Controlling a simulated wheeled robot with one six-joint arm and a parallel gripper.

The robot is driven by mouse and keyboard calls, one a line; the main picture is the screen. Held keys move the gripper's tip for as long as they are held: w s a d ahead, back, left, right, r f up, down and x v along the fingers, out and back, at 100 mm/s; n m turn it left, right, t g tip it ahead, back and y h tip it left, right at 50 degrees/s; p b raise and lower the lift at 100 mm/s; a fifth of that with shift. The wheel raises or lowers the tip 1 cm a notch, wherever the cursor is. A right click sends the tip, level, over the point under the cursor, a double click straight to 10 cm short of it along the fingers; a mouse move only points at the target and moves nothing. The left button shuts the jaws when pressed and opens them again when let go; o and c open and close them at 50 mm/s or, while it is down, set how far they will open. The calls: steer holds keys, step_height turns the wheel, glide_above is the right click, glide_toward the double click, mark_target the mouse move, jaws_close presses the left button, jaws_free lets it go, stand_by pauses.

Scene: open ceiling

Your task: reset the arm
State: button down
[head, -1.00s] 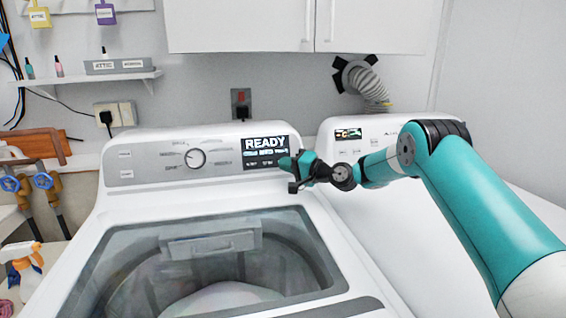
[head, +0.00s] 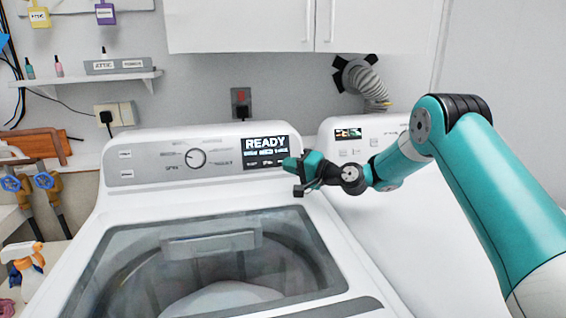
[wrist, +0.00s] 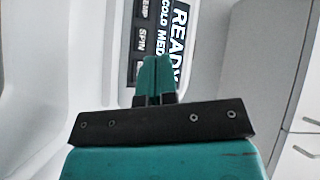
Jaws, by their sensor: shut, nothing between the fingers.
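My gripper (head: 292,164) is shut and empty. In the head view it is just in front of the lower right edge of the display (head: 265,151), which reads READY, on the panel of the white washing machine (head: 120,215). Whether it touches the panel I cannot tell. In the wrist view the two teal fingers (wrist: 155,72) are together, pointing at the display (wrist: 160,40). My arm reaches in from the right, its elbow raised.
The washer's glass lid (head: 120,262) is down, with a drum beneath. A dial (head: 195,158) is left of the display. A second white machine (head: 365,190) stands to the right, with a grey hose (head: 368,85) behind. White cabinets (head: 240,25) hang above.

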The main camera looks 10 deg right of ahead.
stand_by(0.3)
steer(key=s+a+r+n+g+h, duration=0.1)
steer(key=s+a+r+n+g, duration=0.15)
steer(key=s, duration=0.45)
steer(key=s+a+r+n+g+h, duration=0.1)
steer(key=s+a+r+n+g, duration=0.2)
steer(key=s, duration=0.4)
steer(key=s+a+r+n+g, duration=0.2)
steer(key=s+a+n+g, duration=0.1)
steer(key=s+a, duration=0.3)
steer(key=s+d+f+n+g+h, duration=0.1)
steer(key=s+d+n+g+h, duration=0.1)
steer(key=s, duration=1.1)
steer(key=s+d+f+n+g+h, duration=0.1)
steer(key=s+d+h, duration=0.3)
steer(key=s, duration=1)
steer(key=shift+s+d+f+n+g, duration=0.15)
steer(key=shift+d+f+n+g, duration=0.2)
steer(key=shift+d+n+g, duration=0.25)
steer(key=shift+a, duration=0.1)
